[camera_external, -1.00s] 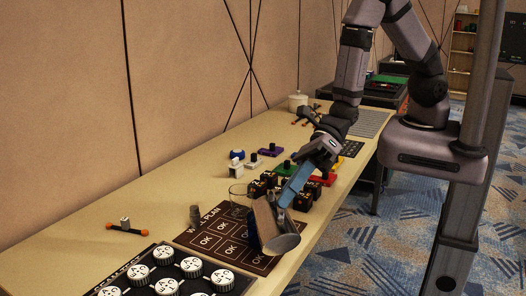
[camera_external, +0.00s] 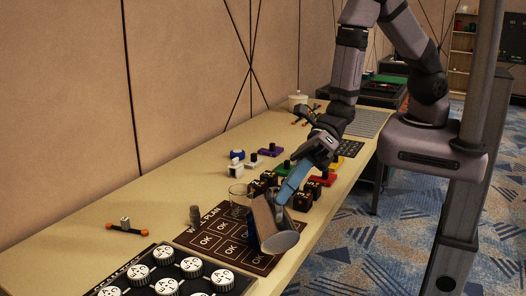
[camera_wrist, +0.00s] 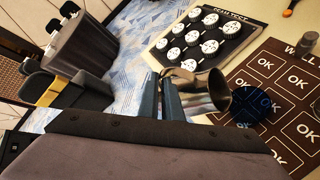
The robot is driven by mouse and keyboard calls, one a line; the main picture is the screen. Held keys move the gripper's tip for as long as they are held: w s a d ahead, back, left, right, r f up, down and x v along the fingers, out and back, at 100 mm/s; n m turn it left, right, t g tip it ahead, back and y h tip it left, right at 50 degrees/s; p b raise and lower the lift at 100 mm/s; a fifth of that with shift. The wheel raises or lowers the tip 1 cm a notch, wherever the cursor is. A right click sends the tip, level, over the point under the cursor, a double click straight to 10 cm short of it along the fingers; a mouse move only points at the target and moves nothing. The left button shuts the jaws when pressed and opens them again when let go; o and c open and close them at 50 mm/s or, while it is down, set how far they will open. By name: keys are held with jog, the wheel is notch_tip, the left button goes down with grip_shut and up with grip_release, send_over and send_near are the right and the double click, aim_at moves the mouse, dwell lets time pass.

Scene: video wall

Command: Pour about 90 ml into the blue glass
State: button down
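My gripper (camera_wrist: 161,98) has its two blue fingers close together at the handle side of a shiny metal jug (camera_wrist: 208,90). The jug is held tilted, low over the front part of the table; it also shows in the external view (camera_external: 281,241). The blue glass (camera_wrist: 252,106) is a dark, see-through round shape just right of the jug in the wrist view, on the brown board. I cannot see any liquid or a stream.
A brown board with OK squares (camera_external: 200,240) lies under the jug. A clear glass (camera_external: 238,195) and a small grey cylinder (camera_external: 195,215) stand behind it. Dark numbered blocks (camera_external: 302,200) are close to the gripper. A board of white round knobs (camera_external: 166,273) lies at the front left.

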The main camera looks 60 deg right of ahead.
jog(key=shift+w+d+r+y, duration=0.15)
jog(key=shift+w+r+y, duration=0.05)
jog(key=shift+r+y, duration=0.1)
jog(key=shift+w+d+r+m+g+p, duration=0.3)
jog(key=shift+w+d+m, duration=0.1)
jog(key=shift+w+d, duration=0.2)
jog(key=shift+w+d+r+y, duration=0.2)
jog(key=shift+w+d+y, duration=0.1)
jog(key=shift+y, duration=0.1)
jog(key=shift+w+d, duration=0.1)
dwell(0.3)
jog(key=shift+d+r+m+y, duration=0.1)
jog(key=shift+r+m+y, duration=0.1)
jog(key=shift+m+y, duration=0.1)
dwell(0.3)
